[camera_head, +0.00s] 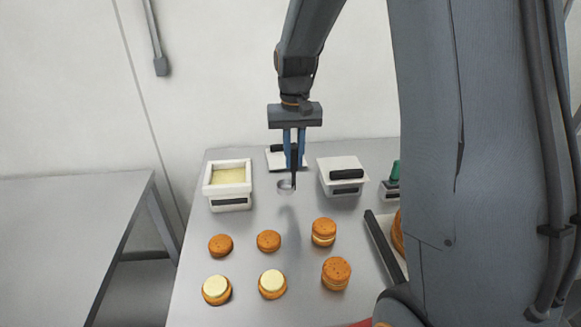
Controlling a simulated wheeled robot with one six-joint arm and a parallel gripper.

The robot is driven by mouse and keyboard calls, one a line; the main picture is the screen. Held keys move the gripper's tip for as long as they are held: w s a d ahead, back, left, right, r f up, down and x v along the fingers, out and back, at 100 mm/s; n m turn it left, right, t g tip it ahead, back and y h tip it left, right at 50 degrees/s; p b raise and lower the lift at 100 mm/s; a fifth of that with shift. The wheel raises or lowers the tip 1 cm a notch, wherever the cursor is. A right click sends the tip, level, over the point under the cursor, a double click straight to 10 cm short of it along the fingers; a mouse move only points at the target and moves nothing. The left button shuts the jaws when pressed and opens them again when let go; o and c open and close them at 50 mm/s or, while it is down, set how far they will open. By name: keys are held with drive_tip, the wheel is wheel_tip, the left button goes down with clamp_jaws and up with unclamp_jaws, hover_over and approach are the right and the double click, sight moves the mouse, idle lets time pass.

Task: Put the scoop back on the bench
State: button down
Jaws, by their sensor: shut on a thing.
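My gripper (294,158) is shut on the scoop, over the back middle of the bench. The scoop's dark handle (293,178) points down from between the fingers. A small round silvery part (285,186) shows at its lower end, and it looks like the scoop's bowl. I cannot tell whether it touches the bench or hangs just above it. The bench (255,312) is a light grey top. A shadow falls on it in front of the scoop.
An open white tub (230,202) of pale filling stands left of the scoop. A lidded white tub (341,164) stands right. A white lid (274,162) lies behind. Several biscuit rounds (268,241), some topped or filled, sit in front. A dark-edged tray (386,247) is partly hidden by my arm.

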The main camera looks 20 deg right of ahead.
sight(293, 170)
drive_tip(key=shift+f+p, duration=0.45)
drive_tip(key=shift+f, duration=1.4)
drive_tip(key=c, duration=1.7)
unclamp_jaws()
drive_tip(key=shift+a, duration=0.1)
wheel_tip(293, 170, up, 12)
drive_tip(key=b, duration=0.3)
drive_tip(key=shift+b, duration=0.4)
drive_tip(key=shift+s, duration=0.2)
drive_tip(key=s+a+f, duration=0.1)
drive_tip(key=s+f, duration=0.3)
drive_tip(key=s, duration=0.1)
drive_tip(key=s+a+f+n+t, duration=0.1)
drive_tip(key=s+f, duration=0.3)
drive_tip(key=s, duration=0.2)
drive_tip(key=s+a+f+n, duration=0.1)
drive_tip(key=s+f, duration=0.4)
drive_tip(key=s, duration=0.1)
